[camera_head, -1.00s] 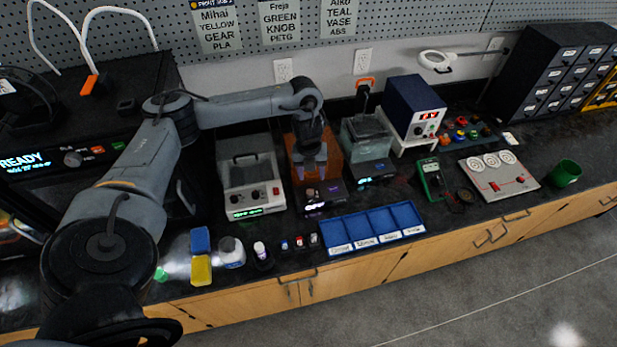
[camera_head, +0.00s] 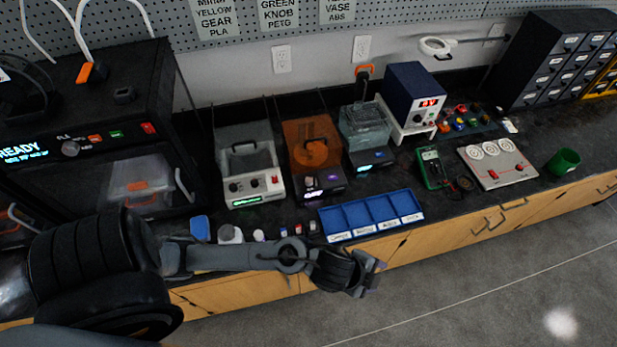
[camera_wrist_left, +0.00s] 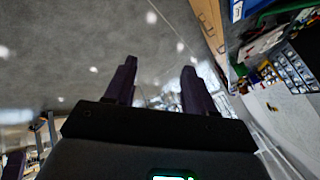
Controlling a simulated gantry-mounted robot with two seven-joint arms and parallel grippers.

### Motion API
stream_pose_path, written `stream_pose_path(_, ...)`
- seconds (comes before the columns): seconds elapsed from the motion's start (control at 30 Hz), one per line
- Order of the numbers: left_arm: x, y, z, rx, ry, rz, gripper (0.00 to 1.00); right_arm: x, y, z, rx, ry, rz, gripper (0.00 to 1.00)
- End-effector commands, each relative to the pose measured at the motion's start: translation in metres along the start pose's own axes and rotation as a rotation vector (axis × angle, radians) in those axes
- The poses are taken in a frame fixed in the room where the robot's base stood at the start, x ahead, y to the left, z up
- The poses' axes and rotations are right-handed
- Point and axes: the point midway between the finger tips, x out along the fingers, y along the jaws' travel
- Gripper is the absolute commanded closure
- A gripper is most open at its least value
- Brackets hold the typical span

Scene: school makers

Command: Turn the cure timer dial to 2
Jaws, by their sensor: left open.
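The curing box with an orange see-through lid (camera_head: 311,143) stands on the counter in the head view. Its dark front panel (camera_head: 325,181) carries a small knob, the timer dial (camera_head: 309,180), and a purple-lit display. The dial's setting is too small to read. My left gripper (camera_head: 375,274) is open and empty, out past the counter's front edge, apart from the box and to its lower right. The left wrist view shows its two parted fingers (camera_wrist_left: 159,64) with floor beyond. My right gripper is not in view.
A grey-lidded machine with two knobs (camera_head: 254,187) stands left of the curing box, and a clear tank (camera_head: 364,125) stands right. A blue divided tray (camera_head: 370,214) lies in front. A black printer (camera_head: 85,145) stands at left. Open floor lies before the counter.

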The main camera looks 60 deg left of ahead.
Motion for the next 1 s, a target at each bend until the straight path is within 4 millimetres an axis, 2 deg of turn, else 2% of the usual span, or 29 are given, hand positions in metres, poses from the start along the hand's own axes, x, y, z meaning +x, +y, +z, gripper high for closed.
stream_pose_path(0.33, -0.028, 0.015, 0.026, -0.351, -0.101, 0.01, 0.46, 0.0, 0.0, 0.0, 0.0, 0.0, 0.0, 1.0)
stream_pose_path(0.37, -0.027, 0.012, 0.024, -0.354, -0.095, 0.004, 0.46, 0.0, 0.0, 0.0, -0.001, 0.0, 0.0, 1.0)
stream_pose_path(0.8, 0.012, -0.009, -0.01, 0.005, 0.044, 0.0, 0.46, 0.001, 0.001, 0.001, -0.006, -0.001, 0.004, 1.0)
stream_pose_path(0.93, 0.027, -0.019, -0.009, 0.164, 0.071, 0.02, 0.46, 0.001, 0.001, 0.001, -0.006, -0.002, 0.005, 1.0)
stream_pose_path(1.0, 0.037, -0.027, -0.002, 0.264, 0.077, 0.041, 0.46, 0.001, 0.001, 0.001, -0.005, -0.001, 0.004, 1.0)
